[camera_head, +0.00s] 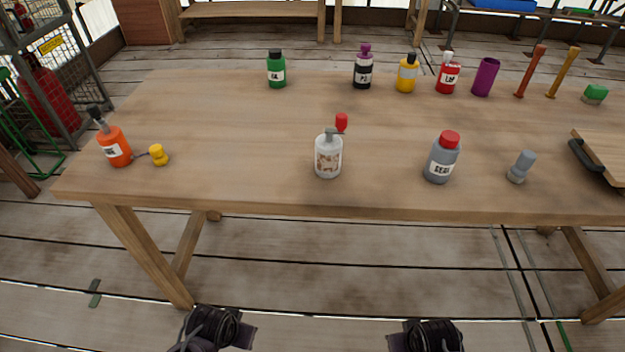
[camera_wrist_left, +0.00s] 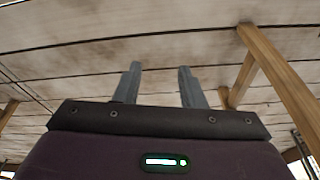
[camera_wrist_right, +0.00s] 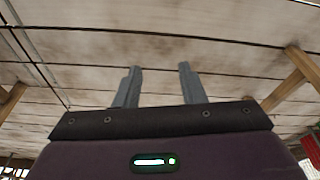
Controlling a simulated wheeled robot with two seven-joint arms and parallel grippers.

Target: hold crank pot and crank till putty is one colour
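The crank pot (camera_head: 328,158) stands upright on the wooden table near its front edge, left of the table's middle. It is a pale pot with a patchy brown and whitish front, a grey top and a crank with a red knob (camera_head: 341,122) that points up and back. How far its contents are mixed is too small to tell. My left gripper (camera_wrist_left: 160,70) is open and empty, with its two grey fingers apart. My right gripper (camera_wrist_right: 159,70) is also open and empty. Both arms are low in front of the table, away from the pot.
On the table (camera_head: 235,145) are an orange bottle (camera_head: 115,147) with a yellow piece (camera_head: 158,155), a grey red-capped bottle (camera_head: 441,160) and a grey-blue piece (camera_head: 521,167). Several bottles, a purple cup (camera_head: 486,78) and two sticks stand behind. A board (camera_head: 605,155) lies right. Space around the pot is clear.

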